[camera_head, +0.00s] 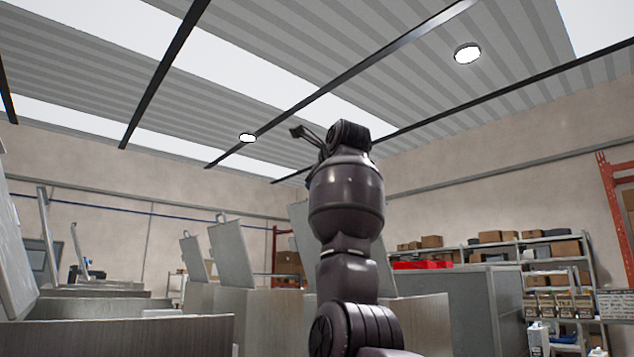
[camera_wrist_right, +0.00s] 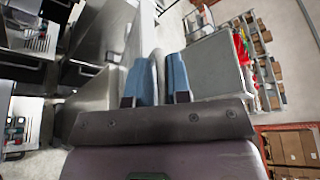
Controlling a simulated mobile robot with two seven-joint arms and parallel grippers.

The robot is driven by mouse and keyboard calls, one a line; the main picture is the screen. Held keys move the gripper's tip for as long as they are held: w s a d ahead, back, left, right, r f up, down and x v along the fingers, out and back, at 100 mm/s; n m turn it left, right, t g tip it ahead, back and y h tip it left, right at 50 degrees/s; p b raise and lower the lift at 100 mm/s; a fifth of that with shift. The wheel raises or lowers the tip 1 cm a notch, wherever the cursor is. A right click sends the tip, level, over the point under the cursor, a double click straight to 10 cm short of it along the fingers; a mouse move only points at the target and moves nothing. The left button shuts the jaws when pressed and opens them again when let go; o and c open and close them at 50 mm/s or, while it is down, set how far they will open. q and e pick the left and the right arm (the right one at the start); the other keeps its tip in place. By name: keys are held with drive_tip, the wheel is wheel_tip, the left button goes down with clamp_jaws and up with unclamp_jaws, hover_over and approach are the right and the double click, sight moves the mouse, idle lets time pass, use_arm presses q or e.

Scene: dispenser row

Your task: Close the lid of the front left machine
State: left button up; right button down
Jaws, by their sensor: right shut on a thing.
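The front left machine (camera_head: 130,337) is a grey metal box at the lower left in the head view. A large grey lid (camera_head: 14,250) stands open and upright at the left edge; I take it as this machine's lid. My right arm rises in the middle of the head view, and its jaws cannot be made out clearly there. In the right wrist view, the blue fingers of my right gripper (camera_wrist_right: 162,78) are close together, shut on a narrow light grey thing (camera_wrist_right: 158,62). What part it is cannot be told. My left gripper is not in view.
More grey machines (camera_head: 270,312) stand behind and to the right, with upright open lids (camera_head: 231,254). My arm partly hides another lid (camera_head: 301,238). A shelf with boxes (camera_head: 555,275) stands at the right by an orange rack (camera_head: 616,200). The space under the ceiling is clear.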

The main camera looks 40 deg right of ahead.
drive_tip(key=w+d+r+m+y, duration=0.1)
drive_tip(key=d+m, duration=0.1)
drive_tip(key=d, duration=1.1)
drive_tip(key=shift+r+g, duration=0.4)
drive_tip(key=shift+w+d, duration=0.1)
drive_tip(key=c, duration=1.4)
unclamp_jaws()
drive_tip(key=shift+c, duration=0.2)
drive_tip(key=shift+o, duration=1.4)
drive_tip(key=shift+d+f, duration=0.1)
drive_tip(key=shift+d, duration=0.15)
drive_tip(key=shift+a, duration=0.15)
